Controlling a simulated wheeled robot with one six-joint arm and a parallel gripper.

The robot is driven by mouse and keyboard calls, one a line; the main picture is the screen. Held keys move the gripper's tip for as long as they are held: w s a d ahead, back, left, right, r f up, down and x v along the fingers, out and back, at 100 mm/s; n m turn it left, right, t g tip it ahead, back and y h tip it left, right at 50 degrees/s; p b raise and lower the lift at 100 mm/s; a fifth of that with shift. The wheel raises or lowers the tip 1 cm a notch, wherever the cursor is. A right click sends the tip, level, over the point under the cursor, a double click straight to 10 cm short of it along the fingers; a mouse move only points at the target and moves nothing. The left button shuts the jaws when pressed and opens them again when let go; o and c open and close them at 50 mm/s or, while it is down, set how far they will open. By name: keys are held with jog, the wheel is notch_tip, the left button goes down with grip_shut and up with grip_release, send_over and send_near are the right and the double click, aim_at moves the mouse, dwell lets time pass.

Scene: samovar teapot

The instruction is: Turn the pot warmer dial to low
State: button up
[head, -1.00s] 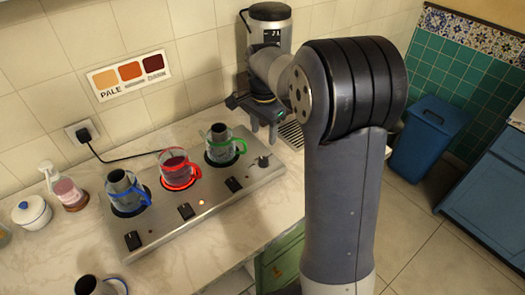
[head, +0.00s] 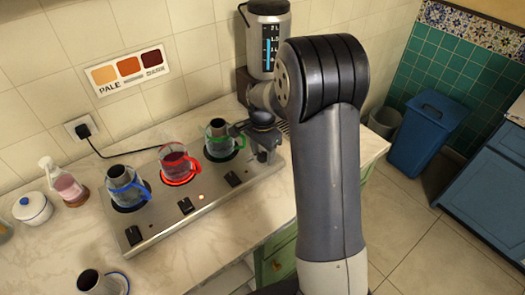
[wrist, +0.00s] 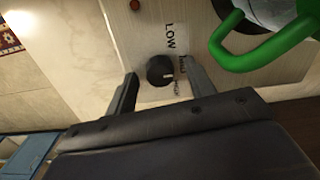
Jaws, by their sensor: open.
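The pot warmer (head: 160,222) is a long metal plate on the counter. Its black round dial (wrist: 160,70) shows in the wrist view, with the LOW label (wrist: 170,38) above it. The dial's pale mark is on its right side, not facing LOW. Other labels to its right are partly hidden by a finger. My gripper (wrist: 159,67) is open, with one finger on each side of the dial; I cannot tell whether they touch it. In the head view my gripper (head: 263,152) is over the plate's right end and hides the dial.
Blue-handled (head: 126,187), red-handled (head: 177,164) and green-handled (head: 220,140) pots stand on the plate, the green one close to my gripper. Black switches (head: 186,206) line the front. A tall dispenser (head: 266,35) stands behind.

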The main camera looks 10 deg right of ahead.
jog(key=c, duration=1)
jog(key=shift+o, duration=0.2)
jog(key=n, duration=0.5)
jog(key=shift+n+b, duration=0.35)
jog(key=shift+n, duration=0.05)
jog(key=n, duration=0.5)
jog(key=shift+n, duration=0.7)
jog(key=o, duration=1)
jog(key=shift+c, duration=0.2)
